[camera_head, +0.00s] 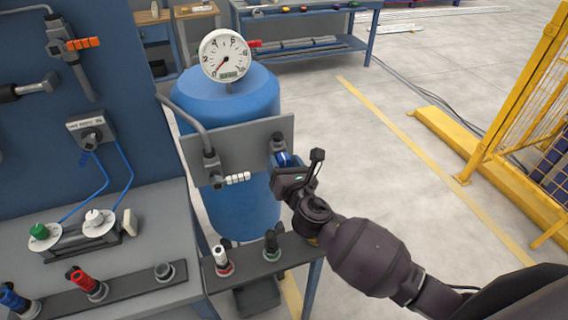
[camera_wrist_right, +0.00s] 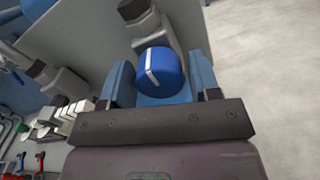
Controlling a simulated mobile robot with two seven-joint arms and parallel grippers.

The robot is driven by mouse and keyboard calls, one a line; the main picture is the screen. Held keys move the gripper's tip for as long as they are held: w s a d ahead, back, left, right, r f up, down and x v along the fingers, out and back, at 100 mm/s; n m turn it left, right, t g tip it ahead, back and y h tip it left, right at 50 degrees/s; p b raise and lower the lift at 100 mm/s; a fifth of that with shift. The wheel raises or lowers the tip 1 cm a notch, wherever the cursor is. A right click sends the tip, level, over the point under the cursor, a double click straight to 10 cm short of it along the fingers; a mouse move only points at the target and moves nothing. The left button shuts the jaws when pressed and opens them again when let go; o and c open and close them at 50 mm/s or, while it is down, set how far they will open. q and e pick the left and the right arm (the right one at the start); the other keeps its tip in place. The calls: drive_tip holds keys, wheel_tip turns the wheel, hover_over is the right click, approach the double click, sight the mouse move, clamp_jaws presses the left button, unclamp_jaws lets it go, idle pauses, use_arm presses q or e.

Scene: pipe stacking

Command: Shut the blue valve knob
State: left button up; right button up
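The blue valve knob (camera_head: 282,158) is on a grey panel (camera_head: 240,150) in front of the blue tank, partly hidden by my right gripper (camera_head: 289,172). In the right wrist view the knob (camera_wrist_right: 162,72) has a white line across its face, tilted slightly from vertical. The two blue fingers of my right gripper (camera_wrist_right: 161,66) stand apart, one on each side of the knob. I cannot tell whether they touch it. My left gripper is not in view.
A white-handled valve (camera_head: 237,178) is on the panel's left part. The gauge (camera_head: 224,55) tops the blue tank (camera_head: 240,92). A bench (camera_head: 165,205) with knobs is at left. A yellow fence (camera_head: 520,95) stands at right, with open floor between.

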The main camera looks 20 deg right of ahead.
drive_tip(key=c, duration=0.6)
drive_tip(key=shift+c, duration=0.2)
drive_tip(key=shift+m, duration=0.4)
drive_tip(key=m, duration=0.3)
drive_tip(key=shift+m, duration=0.3)
drive_tip(key=m, duration=0.4)
drive_tip(key=shift+m, duration=0.3)
drive_tip(key=m, duration=0.8)
drive_tip(key=shift+m, duration=0.6)
drive_tip(key=o, duration=0.9)
